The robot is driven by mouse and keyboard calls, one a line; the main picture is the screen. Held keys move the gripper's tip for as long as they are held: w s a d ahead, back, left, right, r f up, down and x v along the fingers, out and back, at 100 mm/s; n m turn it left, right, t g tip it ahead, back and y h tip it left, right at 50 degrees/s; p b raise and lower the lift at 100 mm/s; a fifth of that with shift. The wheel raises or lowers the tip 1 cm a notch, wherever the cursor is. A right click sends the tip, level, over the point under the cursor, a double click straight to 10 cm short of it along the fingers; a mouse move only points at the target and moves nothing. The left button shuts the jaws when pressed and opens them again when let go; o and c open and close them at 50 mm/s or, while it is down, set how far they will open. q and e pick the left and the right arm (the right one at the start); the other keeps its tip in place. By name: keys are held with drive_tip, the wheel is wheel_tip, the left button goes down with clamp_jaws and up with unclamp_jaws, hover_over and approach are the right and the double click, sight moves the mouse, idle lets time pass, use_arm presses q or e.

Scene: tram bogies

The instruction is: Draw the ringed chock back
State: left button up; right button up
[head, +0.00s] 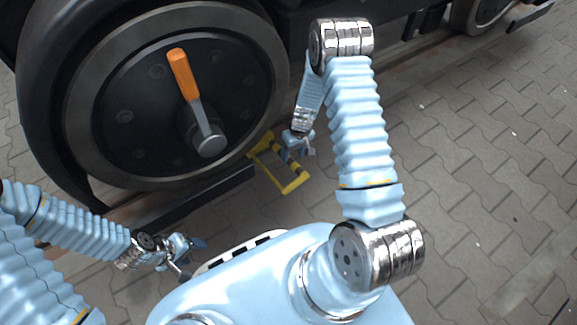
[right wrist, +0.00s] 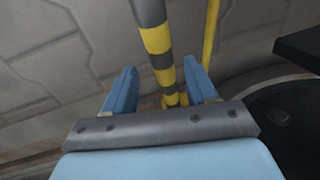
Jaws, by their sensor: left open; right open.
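The chock (head: 294,184) is a yellow frame with a dark-and-yellow banded bar, lying at the lower right of the big wheel where it meets the rail. My right gripper (head: 302,150) is open close above the chock, partly covering it. In the right wrist view the banded bar (right wrist: 156,40) runs between the two blue fingers of the right gripper (right wrist: 162,82); the fingers are apart and I see no grip on it. A plain yellow bar (right wrist: 211,35) stands to its right. My left gripper (head: 188,255) is open and empty at the lower left, away from the chock.
The dark wheel (head: 150,130) fills the upper left, with an orange-handled tool (head: 184,75) on its hub. The rail (head: 180,198) runs beneath it. Grey paving (head: 480,170) is clear at the right. My base is at the bottom.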

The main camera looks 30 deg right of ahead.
drive_tip(key=f, duration=0.2)
drive_tip(key=a+f, duration=0.1)
drive_tip(key=f, duration=0.1)
drive_tip(key=w+f+b, duration=0.1)
drive_tip(key=f, duration=0.2)
drive_tip(key=shift+a, duration=0.3)
drive_tip(key=shift+c, duration=0.3)
clamp_jaws()
